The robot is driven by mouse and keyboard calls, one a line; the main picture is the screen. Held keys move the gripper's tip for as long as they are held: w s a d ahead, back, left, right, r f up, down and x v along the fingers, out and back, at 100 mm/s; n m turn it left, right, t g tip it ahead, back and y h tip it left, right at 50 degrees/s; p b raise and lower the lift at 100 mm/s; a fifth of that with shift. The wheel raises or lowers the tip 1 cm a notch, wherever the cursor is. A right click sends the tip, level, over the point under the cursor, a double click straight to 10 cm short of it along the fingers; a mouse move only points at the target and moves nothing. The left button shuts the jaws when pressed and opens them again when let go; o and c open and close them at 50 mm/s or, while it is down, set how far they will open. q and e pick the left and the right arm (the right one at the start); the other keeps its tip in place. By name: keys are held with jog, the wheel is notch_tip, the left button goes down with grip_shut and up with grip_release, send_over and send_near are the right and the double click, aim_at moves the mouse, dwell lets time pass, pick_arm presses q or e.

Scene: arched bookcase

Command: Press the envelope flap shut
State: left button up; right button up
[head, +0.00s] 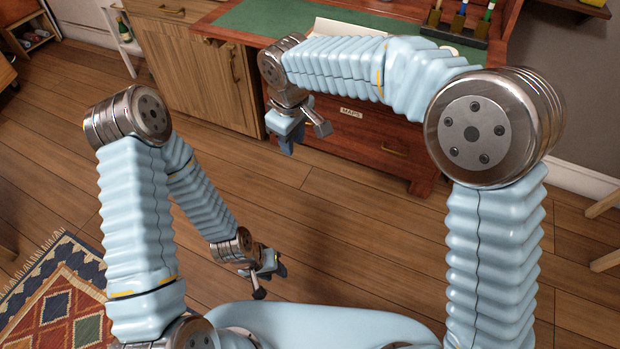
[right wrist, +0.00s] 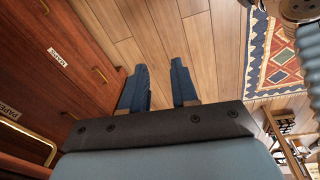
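A pale cream, flat piece (head: 335,27) lies on the green desktop (head: 265,17) at the top of the head view. My right arm covers much of it, so I cannot tell whether it is the envelope or how a flap lies. My right gripper (head: 290,132) hangs in front of the desk's drawers, below the desktop. In the right wrist view its two blue fingers (right wrist: 159,66) are apart with only floor between them. My left gripper (head: 268,268) is low over the wooden floor, away from the desk; its finger gap is unclear.
The desk has a wooden drawer front (head: 365,135) labelled MAPS. A dark rack with bottles (head: 460,22) stands at the desktop's right. A patterned rug (head: 60,295) lies at lower left. Wooden legs (head: 605,206) show at the right edge. The floor before the desk is clear.

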jog(key=d+f+m+g+y, duration=0.1)
jog(key=d+f, duration=0.3)
jog(key=f, duration=0.8)
jog(key=shift+s+f+m, duration=0.25)
jog(key=shift+m, duration=0.35)
